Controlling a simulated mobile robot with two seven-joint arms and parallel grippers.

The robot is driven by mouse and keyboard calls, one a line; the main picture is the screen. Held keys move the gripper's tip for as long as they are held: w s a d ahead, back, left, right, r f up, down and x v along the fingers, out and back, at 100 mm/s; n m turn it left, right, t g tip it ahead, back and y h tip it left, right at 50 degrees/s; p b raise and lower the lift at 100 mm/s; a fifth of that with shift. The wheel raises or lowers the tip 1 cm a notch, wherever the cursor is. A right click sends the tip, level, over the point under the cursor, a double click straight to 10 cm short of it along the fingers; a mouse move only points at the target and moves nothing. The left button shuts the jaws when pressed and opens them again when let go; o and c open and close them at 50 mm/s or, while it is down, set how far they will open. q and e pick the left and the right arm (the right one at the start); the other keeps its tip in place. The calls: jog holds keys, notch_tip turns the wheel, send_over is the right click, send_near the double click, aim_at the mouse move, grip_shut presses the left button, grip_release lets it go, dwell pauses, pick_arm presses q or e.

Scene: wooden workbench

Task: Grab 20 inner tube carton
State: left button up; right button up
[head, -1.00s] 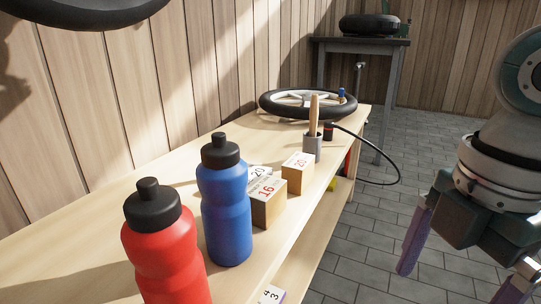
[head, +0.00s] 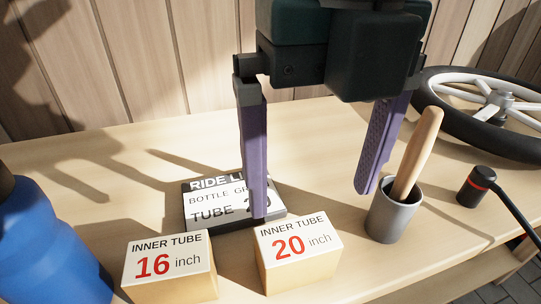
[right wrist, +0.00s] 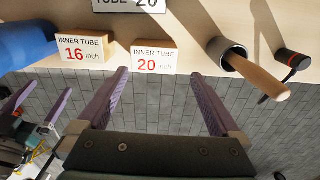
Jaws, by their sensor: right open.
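The 20 inch inner tube carton (head: 297,252) is a small tan box with a white top and a red 20, at the front of the bench. It also shows in the right wrist view (right wrist: 154,60), just beyond the fingertips. My right gripper (head: 312,203) is open and empty, its two purple fingers pointing down above and around the carton's far side. It also shows in the right wrist view (right wrist: 160,75). My left gripper (right wrist: 50,89) shows at the left of the right wrist view, fingers apart and empty.
The 16 inch carton (head: 168,264) stands left of the 20. A label card (head: 215,205) lies behind them. A grey cup with a wooden handle (head: 391,217) stands close on the right. A blue bottle (head: 45,245) is at left, a wheel (head: 470,115) at right.

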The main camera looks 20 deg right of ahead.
aim_at(298, 238)
jog(key=shift+f, duration=0.4)
jog(key=f+b, duration=0.1)
jog(key=f, duration=0.1)
jog(key=a+f+b, duration=0.1)
jog(key=b, duration=0.1)
jog(key=shift+a+f, duration=0.1)
jog(key=shift+f, duration=0.3)
notch_tip(298, 238, down, 6)
jog(key=b, duration=0.4)
jog(key=shift+r+b, duration=0.2)
jog(key=shift+b, duration=0.15)
pick_arm(q)
notch_tip(298, 238, down, 8)
jog(key=a, duration=0.1)
jog(key=shift+r, duration=0.2)
pick_arm(e)
jog(key=shift+r, duration=0.1)
jog(key=shift+c, duration=0.8)
pick_arm(q)
jog(key=shift+s+a, duration=0.1)
pick_arm(e)
jog(key=c, duration=1)
